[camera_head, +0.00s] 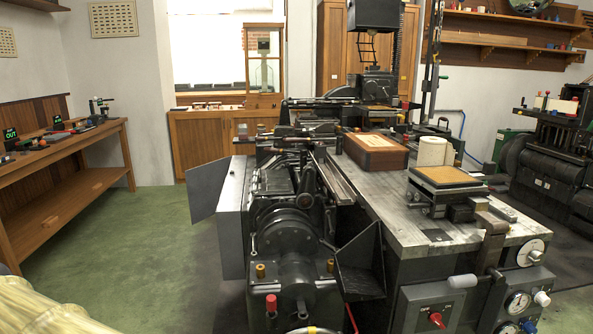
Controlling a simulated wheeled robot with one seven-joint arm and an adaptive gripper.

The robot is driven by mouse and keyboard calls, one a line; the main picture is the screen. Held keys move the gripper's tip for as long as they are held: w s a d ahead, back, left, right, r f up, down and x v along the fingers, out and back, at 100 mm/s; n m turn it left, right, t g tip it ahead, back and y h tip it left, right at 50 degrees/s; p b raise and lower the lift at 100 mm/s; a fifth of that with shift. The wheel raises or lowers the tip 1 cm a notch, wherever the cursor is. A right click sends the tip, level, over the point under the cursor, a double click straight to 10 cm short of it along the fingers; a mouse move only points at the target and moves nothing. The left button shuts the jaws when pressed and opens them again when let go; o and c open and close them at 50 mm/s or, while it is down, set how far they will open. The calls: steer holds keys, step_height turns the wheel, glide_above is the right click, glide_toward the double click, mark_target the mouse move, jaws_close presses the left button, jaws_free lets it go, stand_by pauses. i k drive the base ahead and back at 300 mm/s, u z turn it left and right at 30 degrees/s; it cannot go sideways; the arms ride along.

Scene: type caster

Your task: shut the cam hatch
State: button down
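A type-casting machine (290,235) stands in the middle of the head view. A flat grey door panel (207,188) stands swung out to the left from the grey housing (236,210) on the machine's left side. It looks like the cam hatch and is open, though no label confirms this. A dark, angled metal piece (360,268) juts out at the machine's front right; I cannot tell whether it is a flap or a tray. The inside of the housing is hidden from this angle. My gripper is not in view.
A wooden workbench (70,165) runs along the left wall. Green floor (150,245) lies clear between it and the machine. A metal-topped table (400,215) with a brown box (375,152) adjoins the machine's right side. A control panel (425,309) with knobs is at front right.

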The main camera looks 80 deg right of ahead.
mark_target(274, 182)
steer(key=z, duration=0.95)
steer(key=i, duration=0.9)
steer(key=z, duration=0.9)
